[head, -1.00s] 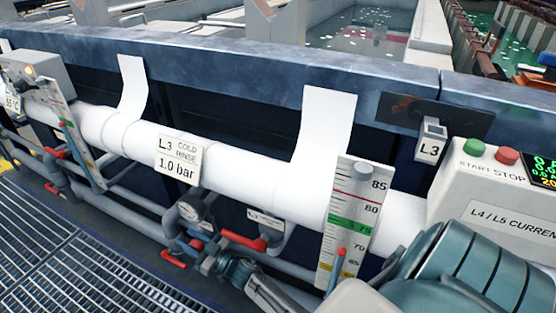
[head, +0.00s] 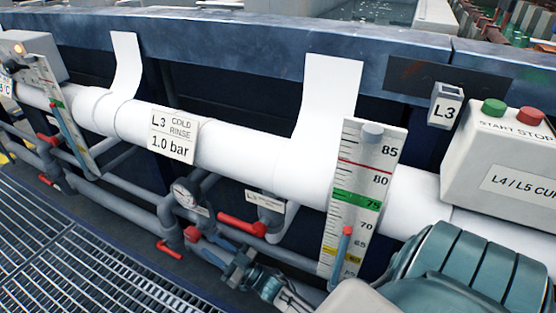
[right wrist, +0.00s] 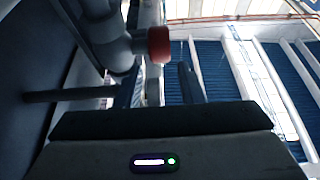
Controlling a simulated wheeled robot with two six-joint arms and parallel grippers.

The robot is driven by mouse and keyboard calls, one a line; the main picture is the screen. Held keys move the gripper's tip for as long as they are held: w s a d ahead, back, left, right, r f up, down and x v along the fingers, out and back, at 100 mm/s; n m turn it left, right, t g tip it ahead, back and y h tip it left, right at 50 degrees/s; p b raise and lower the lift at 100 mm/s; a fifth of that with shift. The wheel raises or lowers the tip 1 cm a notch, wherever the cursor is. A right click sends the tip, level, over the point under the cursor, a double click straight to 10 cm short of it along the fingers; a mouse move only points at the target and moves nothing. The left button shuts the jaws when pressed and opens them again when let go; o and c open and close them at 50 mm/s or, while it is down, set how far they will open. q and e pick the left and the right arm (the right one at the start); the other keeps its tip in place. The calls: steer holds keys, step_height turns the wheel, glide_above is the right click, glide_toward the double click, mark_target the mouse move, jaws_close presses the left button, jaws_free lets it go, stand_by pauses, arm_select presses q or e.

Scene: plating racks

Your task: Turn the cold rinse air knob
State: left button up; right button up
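The cold rinse sign (head: 173,136) reads "L3 COLD RINSE 1.0 bar" and hangs on the white pipe. Below it are a round gauge (head: 184,194) and a small red knob (head: 192,234) on the grey pipework. My right gripper (head: 228,262) is just to the lower right of that knob in the head view. In the right wrist view a red round knob (right wrist: 159,45) on a grey fitting lies ahead, roughly between the two spread fingers (right wrist: 160,88) and beyond their tips. The gripper looks open and empty. My left gripper is not in view.
A red lever handle (head: 242,226) is close to the right of the knob, and another red handle (head: 169,249) is below left. A level scale (head: 362,200) stands at right. A START/STOP box (head: 505,160) is further right. Floor grating (head: 70,250) is at lower left.

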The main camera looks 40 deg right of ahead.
steer(key=s+d+f+m+g+h+p, duration=0.2)
steer(key=s+d+f+g+h+p, duration=0.1)
steer(key=s+f+p, duration=0.5)
steer(key=s+d+f+m+g+h+p, duration=0.1)
steer(key=s+d+f+g+h+p, duration=0.3)
steer(key=s+f+g+p, duration=0.4)
steer(key=shift+s+f+m+h+p, duration=0.45)
steer(key=shift+s+f+p, duration=0.25)
steer(key=shift+p, duration=0.95)
